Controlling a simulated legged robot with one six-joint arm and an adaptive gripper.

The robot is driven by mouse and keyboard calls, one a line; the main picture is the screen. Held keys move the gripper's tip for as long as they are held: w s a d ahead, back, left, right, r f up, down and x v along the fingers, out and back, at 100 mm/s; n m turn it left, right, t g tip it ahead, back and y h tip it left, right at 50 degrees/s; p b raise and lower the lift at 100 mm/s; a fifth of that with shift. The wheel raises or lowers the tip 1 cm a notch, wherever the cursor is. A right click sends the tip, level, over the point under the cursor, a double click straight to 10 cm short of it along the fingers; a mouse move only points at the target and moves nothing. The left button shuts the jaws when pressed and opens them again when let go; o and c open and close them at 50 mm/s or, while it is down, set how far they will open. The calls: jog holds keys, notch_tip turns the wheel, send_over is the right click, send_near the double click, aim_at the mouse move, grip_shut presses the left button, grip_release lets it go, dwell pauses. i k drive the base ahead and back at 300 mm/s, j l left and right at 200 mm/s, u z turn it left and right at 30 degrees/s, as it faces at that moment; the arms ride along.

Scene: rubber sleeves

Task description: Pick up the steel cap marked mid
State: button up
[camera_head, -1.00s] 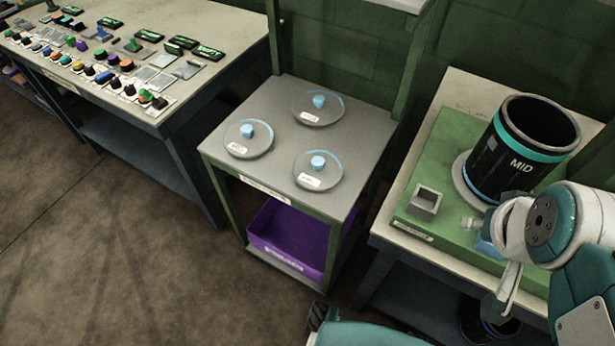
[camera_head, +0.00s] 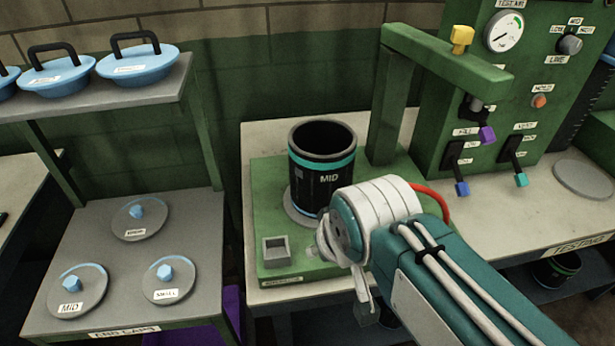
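The steel cap marked MID (camera_head: 92,296) is a round grey disc with a blue knob. It lies at the front left of the end caps table, its label facing me. Two similar steel caps lie by it: one marked SMALL (camera_head: 182,283) at its right, and one behind (camera_head: 133,225) whose label is hard to read. My gripper (camera_head: 345,268) hangs in front of the green test base, well to the right of the caps. It is partly hidden by my wrist, so its opening does not show. Nothing is visibly held.
A black sleeve marked MID (camera_head: 318,190) stands on the green base (camera_head: 265,190), beside a small square grey socket (camera_head: 276,252). Blue handled lids (camera_head: 137,64) sit on a shelf (camera_head: 110,105) above the caps. A green post and gauge panel (camera_head: 520,90) stand at right.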

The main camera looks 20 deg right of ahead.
aim_at(78, 290)
jog(key=k+j, duration=0.3)
jog(key=j, duration=0.15)
jog(key=k+j+z, duration=0.1)
jog(key=k+j, duration=0.15)
jog(key=j, duration=0.2)
jog(key=j+z, duration=0.2)
jog(key=j, duration=1.4)
jog(key=i+j, duration=0.25)
jog(key=i+j+z, duration=0.1)
jog(key=i+j, duration=0.15)
jog(key=j, duration=0.25)
